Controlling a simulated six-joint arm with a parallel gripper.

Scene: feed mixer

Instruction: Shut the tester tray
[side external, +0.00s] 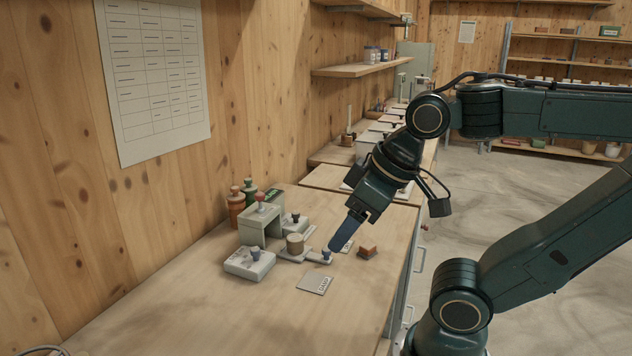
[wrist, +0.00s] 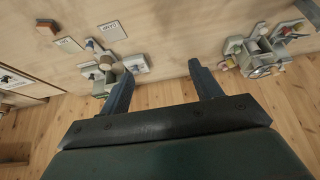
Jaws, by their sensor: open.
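Grey boxes with knobs (side external: 250,262) (side external: 292,225) flank the tester; orange and green bottles (side external: 236,207) (side external: 250,190) stand behind. A card (side external: 316,284) and an orange block (side external: 367,252) lie nearby. Another device (wrist: 258,52) shows at right in the wrist view.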

